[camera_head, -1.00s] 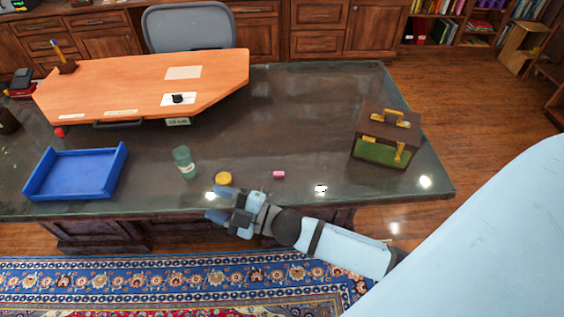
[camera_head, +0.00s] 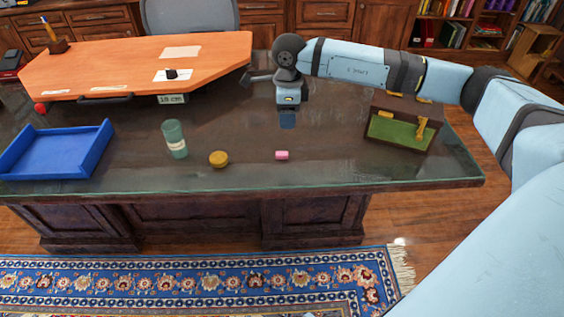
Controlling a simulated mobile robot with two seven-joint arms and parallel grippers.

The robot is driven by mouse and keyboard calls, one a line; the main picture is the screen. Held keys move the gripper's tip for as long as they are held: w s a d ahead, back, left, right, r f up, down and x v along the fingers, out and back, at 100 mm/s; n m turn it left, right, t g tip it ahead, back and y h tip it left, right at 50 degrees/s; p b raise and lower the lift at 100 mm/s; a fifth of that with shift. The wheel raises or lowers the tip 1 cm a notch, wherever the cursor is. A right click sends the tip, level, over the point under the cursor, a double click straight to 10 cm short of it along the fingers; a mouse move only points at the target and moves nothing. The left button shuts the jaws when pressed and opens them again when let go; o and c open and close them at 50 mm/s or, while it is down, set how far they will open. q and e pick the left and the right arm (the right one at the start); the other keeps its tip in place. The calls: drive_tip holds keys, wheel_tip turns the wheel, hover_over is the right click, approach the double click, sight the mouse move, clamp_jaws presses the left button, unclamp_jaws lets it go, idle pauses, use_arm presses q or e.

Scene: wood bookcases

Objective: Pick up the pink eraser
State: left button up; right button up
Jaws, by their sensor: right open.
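The pink eraser (camera_head: 282,155) lies on the dark glass-topped desk (camera_head: 330,165), near the front edge, with nothing touching it. My right gripper (camera_head: 287,118) points down above the desk, behind and a little above the eraser in the picture. It is open and holds nothing; the far finger is mostly hidden by the near parts. My left gripper is not in view.
A yellow round object (camera_head: 218,159) and a green cup (camera_head: 175,139) stand left of the eraser. A brown box with green side (camera_head: 400,130) stands to the right, below my forearm. A blue tray (camera_head: 55,150) and an orange board (camera_head: 130,62) are further left.

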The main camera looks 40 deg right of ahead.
sight(287, 153)
wheel_tip(287, 153, down, 14)
drive_tip(key=shift+w+d+r+b, duration=0.15)
drive_tip(key=shift+r+b, duration=0.05)
drive_tip(key=shift+b, duration=0.5)
clamp_jaws()
